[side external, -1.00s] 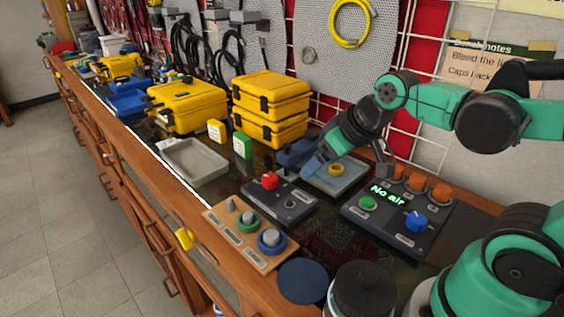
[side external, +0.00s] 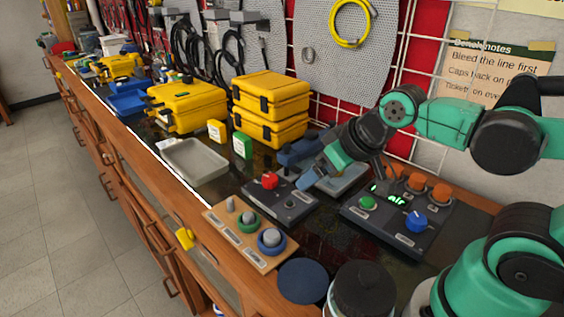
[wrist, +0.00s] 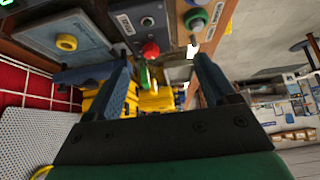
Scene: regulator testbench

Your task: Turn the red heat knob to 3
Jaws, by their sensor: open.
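The red heat knob (side external: 269,181) stands on a dark grey control box (side external: 283,206) in the middle of the bench. In the wrist view the red knob (wrist: 151,50) shows in the gap between my fingers, farther off. My gripper (side external: 297,167) is open, with blue fingers, to the right of the knob in the side view. Its two fingertips show in the wrist view (wrist: 161,58), with nothing held between them. No contact with the knob is visible. The scale marks around the knob are too small to read.
A wooden board (side external: 248,236) with several grey pegs and coloured rings lies in front. A panel (side external: 390,227) with a green button, a blue knob and orange knobs stands to the right. A grey tray (side external: 195,161) and yellow cases (side external: 270,105) lie behind and left.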

